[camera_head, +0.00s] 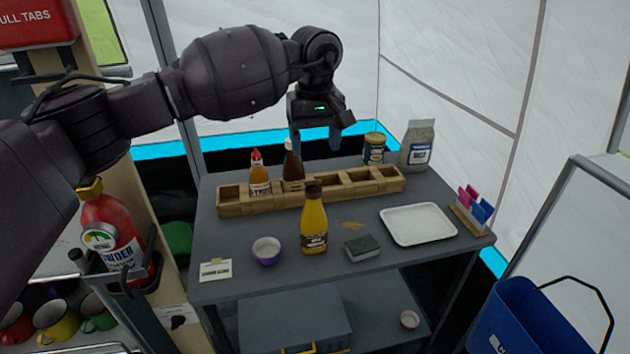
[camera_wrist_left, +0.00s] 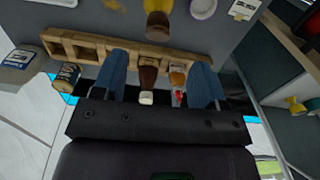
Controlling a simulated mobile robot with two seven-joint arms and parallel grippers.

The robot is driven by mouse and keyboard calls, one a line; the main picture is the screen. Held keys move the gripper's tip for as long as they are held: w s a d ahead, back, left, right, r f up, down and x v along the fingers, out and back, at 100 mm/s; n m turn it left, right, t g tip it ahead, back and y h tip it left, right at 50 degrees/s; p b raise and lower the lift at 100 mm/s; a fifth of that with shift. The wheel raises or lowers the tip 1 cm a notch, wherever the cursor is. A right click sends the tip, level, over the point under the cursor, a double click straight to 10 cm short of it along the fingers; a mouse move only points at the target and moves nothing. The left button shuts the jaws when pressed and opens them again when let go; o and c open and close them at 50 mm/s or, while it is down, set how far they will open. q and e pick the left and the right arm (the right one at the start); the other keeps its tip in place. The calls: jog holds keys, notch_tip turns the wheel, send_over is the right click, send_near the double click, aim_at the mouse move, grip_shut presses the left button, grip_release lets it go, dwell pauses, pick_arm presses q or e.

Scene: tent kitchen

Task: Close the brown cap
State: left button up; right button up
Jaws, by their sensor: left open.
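A yellow bottle (camera_head: 313,228) stands upright near the front of the grey table, with a dark brown cap (camera_head: 313,188) on top. I cannot tell whether the cap is open. In the left wrist view the brown cap (camera_wrist_left: 157,28) shows at the top edge, apart from the fingers. My left gripper (camera_head: 314,140) is open and empty, with blue fingers pointing down above and behind the wooden rack. It also shows in the left wrist view (camera_wrist_left: 160,82), its fingers on either side of the picture's middle. My right gripper is not in view.
The wooden rack (camera_head: 330,196) holds a brown sauce bottle (camera_head: 292,168) and an orange bottle (camera_head: 259,178). A purple bowl (camera_head: 267,252), a sponge (camera_head: 362,247) and a white tray (camera_head: 418,224) lie around the yellow bottle. A jar (camera_head: 374,148) and a bag (camera_head: 418,146) stand behind.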

aim_at(315, 183)
pick_arm(q)
notch_tip(315, 183, down, 9)
dwell(0.4)
jog(key=shift+c, duration=0.4)
jog(key=c, duration=0.8)
jog(key=shift+s+d+f+t+y, duration=0.1)
jog(key=shift+s+t+y, duration=0.1)
jog(key=shift+t, duration=0.25)
jog(key=shift+s+f+t+y, duration=0.1)
jog(key=shift+t+y, duration=0.1)
jog(key=shift+t, duration=0.25)
jog(key=shift+c, duration=0.3)
jog(key=shift+f+t, duration=0.25)
jog(key=shift+t, duration=0.15)
jog(key=o, duration=0.9)
jog(key=shift+o, duration=0.2)
